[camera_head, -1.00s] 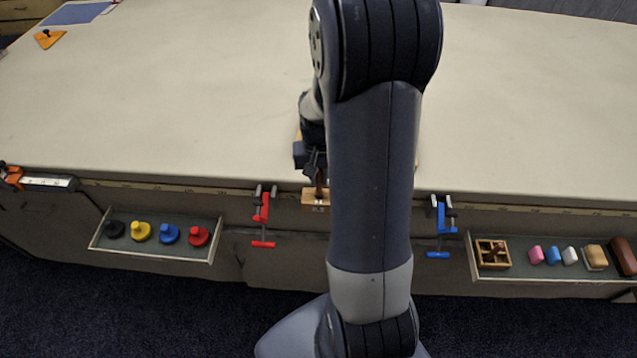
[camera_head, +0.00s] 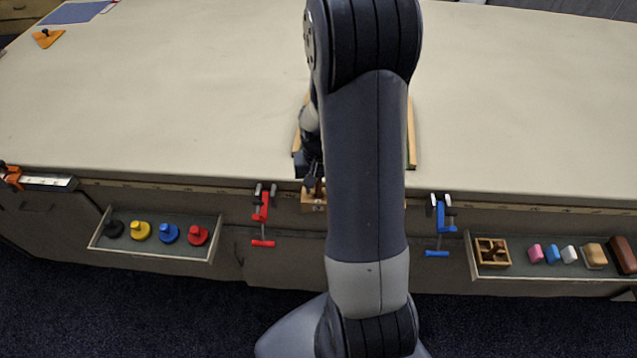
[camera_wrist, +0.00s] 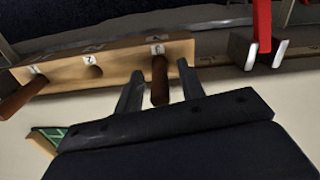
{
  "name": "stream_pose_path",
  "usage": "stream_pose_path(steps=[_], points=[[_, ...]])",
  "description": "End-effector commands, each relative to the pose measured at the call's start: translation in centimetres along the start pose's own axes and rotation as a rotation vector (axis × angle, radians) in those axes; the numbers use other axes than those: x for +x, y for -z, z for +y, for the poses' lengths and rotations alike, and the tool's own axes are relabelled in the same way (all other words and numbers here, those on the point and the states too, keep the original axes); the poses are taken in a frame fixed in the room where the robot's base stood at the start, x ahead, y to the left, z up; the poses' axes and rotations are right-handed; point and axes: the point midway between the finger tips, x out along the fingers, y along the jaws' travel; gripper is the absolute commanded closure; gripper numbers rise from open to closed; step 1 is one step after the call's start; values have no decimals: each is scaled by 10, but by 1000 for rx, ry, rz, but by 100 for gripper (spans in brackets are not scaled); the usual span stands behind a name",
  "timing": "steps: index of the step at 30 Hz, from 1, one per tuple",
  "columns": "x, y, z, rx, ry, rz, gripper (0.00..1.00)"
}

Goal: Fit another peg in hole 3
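In the wrist view a wooden rail (camera_wrist: 120,62) with small white labels runs along the table edge; its numbers are too blurred to read. A brown peg (camera_wrist: 160,88) sticks out from the rail's right end. My gripper (camera_wrist: 160,84) has one finger on each side of this peg, with gaps showing. Another brown peg (camera_wrist: 18,98) sticks out at the rail's left end. A round spot (camera_wrist: 93,72) lies between them; I cannot tell whether it is an empty hole. In the head view my arm hides most of the rail (camera_head: 309,203) and of my gripper (camera_head: 311,184).
A red clamp (camera_head: 262,212) and a blue clamp (camera_head: 440,218) hang on the table edge either side of the rail. A wood-edged board (camera_head: 411,135) lies behind my arm. Trays hang at left (camera_head: 158,253) and right (camera_head: 520,274). Much of the tabletop (camera_head: 200,90) is clear.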

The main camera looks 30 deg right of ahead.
Motion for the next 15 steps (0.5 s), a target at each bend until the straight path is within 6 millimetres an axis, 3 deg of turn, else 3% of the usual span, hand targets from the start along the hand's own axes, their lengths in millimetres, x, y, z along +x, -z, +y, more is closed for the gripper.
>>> stream_pose_path(steps=[10,15], points=[[-9,1,0,0,0,3,63],[-35,1,0,0,1,7,63]])
